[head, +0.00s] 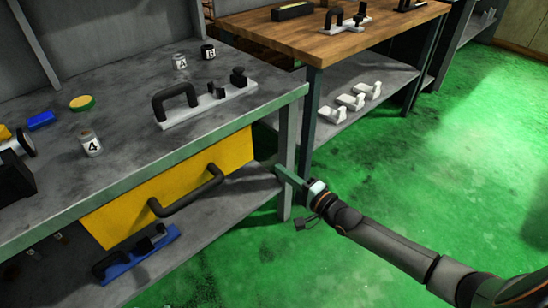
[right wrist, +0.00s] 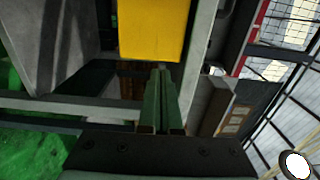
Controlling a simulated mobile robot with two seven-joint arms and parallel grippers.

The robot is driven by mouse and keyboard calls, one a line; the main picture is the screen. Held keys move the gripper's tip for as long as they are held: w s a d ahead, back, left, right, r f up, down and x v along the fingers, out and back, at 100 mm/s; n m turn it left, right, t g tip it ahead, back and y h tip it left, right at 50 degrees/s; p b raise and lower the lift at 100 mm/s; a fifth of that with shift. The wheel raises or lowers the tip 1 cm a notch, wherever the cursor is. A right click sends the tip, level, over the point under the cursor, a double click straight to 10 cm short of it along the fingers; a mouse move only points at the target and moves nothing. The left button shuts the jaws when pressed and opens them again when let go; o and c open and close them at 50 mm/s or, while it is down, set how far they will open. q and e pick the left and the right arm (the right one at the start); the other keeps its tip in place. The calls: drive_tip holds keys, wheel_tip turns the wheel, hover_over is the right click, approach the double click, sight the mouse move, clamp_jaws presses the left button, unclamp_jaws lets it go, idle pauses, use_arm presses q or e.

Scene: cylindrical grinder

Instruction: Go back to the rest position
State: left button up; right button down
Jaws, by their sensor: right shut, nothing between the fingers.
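My right arm comes in from the lower right in the head view. My right gripper (head: 283,172) is at the front corner leg of the grey workbench, just right of the yellow drawer front (head: 190,183). In the right wrist view the two green fingers of my right gripper (right wrist: 160,75) lie together with nothing between them. The yellow panel (right wrist: 153,28) shows beyond the fingertips there. I cannot tell whether the fingers touch the bench leg. My left gripper is not in view.
A black handle (head: 188,192) sticks out from the drawer. A wooden-topped table (head: 350,40) stands behind. The green floor (head: 440,170) on the right is clear.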

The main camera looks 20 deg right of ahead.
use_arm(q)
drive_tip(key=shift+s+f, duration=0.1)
use_arm(e)
drive_tip(key=shift+s, duration=0.1)
drive_tip(key=s+a+f+n+g, duration=0.2)
drive_tip(key=s+a+f+n, duration=0.1)
drive_tip(key=s+a+n, duration=0.4)
drive_tip(key=s+a+f+n+g, duration=0.25)
drive_tip(key=s+a+n, duration=0.2)
drive_tip(key=s, duration=0.45)
use_arm(q)
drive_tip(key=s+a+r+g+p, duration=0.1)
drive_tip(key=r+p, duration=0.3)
drive_tip(key=p, duration=0.6)
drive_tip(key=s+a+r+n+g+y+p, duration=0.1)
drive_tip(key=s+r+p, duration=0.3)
drive_tip(key=p, duration=0.6)
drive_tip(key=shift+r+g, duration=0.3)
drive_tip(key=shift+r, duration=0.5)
use_arm(e)
drive_tip(key=s+d+r+n+g+h, duration=0.3)
drive_tip(key=s+d+r+n, duration=0.1)
drive_tip(key=s+r, duration=0.5)
drive_tip(key=shift+s+h, duration=0.4)
drive_tip(key=shift+s, duration=0.3)
